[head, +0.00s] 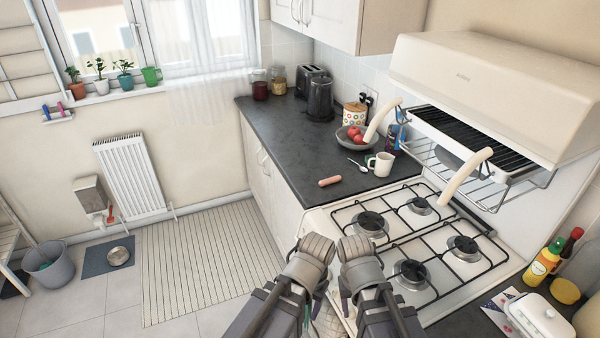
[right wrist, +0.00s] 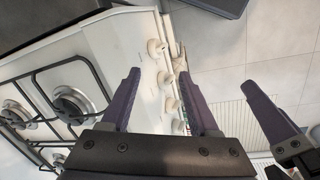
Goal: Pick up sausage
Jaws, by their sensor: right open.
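A small pinkish sausage (head: 330,181) lies on the dark countertop (head: 290,140), near the counter's front edge and just left of the stove, in the head view. My left gripper (head: 308,312) and right gripper (head: 344,306) hang side by side at the stove's front, below and nearer than the sausage, and not touching it. Their fingers are mostly hidden behind my wrists in the head view. In the right wrist view, my right gripper (right wrist: 162,85) is open, with nothing between its fingers. One finger of my left gripper (right wrist: 265,110) shows at the right there.
Behind the sausage are a spoon (head: 357,165), a white mug (head: 381,164) and a fruit bowl (head: 345,140). The gas stove (head: 335,215) with raised grates stands to the right. Counter left of the sausage is clear.

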